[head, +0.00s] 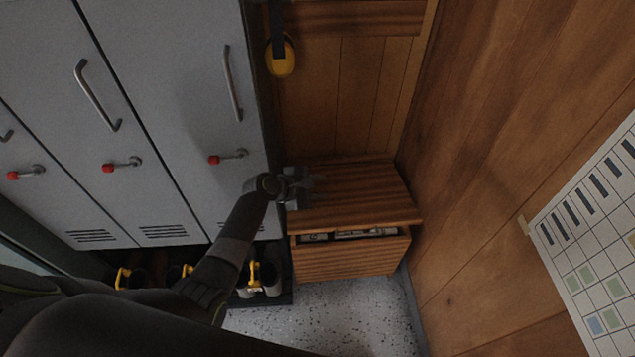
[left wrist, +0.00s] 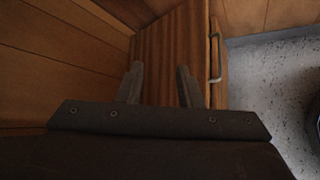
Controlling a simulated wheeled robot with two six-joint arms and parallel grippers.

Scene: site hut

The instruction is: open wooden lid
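The wooden lid (head: 365,193) tops a slatted wooden chest (head: 345,263) in the corner. A dark gap shows between the lid's front edge and the chest front, with pale contents in it, so the lid is slightly raised there. My left gripper (head: 312,183) is over the left part of the lid. In the left wrist view, the fingers of my left gripper (left wrist: 160,75) are apart with nothing between them, and the lid (left wrist: 168,45) lies beyond them. A metal handle (left wrist: 215,55) is right of the fingers there. I cannot tell whether the fingers touch the lid. My right gripper is not in view.
Grey lockers (head: 165,70) stand left of the chest, with boots (head: 262,280) below them. A wooden wall (head: 480,150) with a chart (head: 595,235) closes the right side. Yellow ear defenders (head: 280,58) hang behind the chest. The speckled floor (head: 320,315) in front is clear.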

